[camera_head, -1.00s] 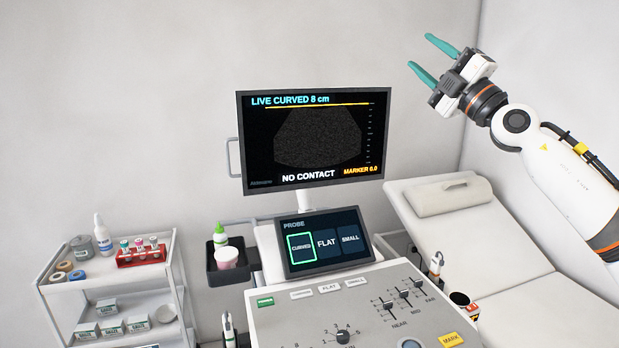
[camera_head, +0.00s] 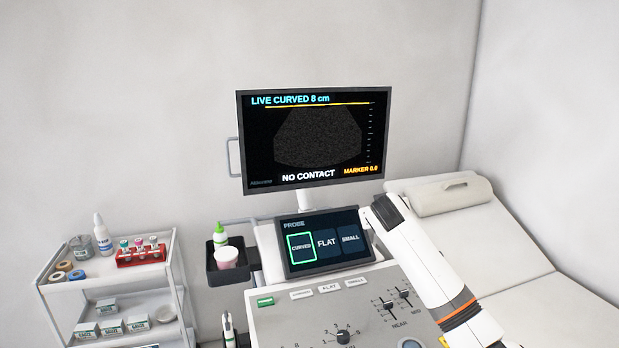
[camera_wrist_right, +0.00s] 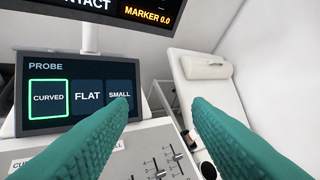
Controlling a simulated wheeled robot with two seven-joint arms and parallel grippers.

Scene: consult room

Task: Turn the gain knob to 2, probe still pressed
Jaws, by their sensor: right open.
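The console panel (camera_head: 290,318) has a dark rotary knob (camera_head: 343,337) with numbers around it at the bottom edge of the head view; its name label is cut off, so I cannot tell if it is the gain knob. The monitor (camera_head: 316,140) reads LIVE CURVED 8 cm, NO CONTACT and MARKER 0.0. A white probe-like handle (camera_head: 228,330) stands at the console's left side. My right gripper (camera_wrist_right: 160,105) is open and empty in the right wrist view, facing the touch screen and sliders. My left gripper is not in view.
The touch screen (camera_head: 326,241) has CURVED outlined green. Sliders (camera_head: 397,299) sit right of the knob, partly covered by my right arm. A bin with bottle (camera_head: 220,236) and a supply cart (camera_head: 110,285) stand left. A couch (camera_head: 520,290) lies right.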

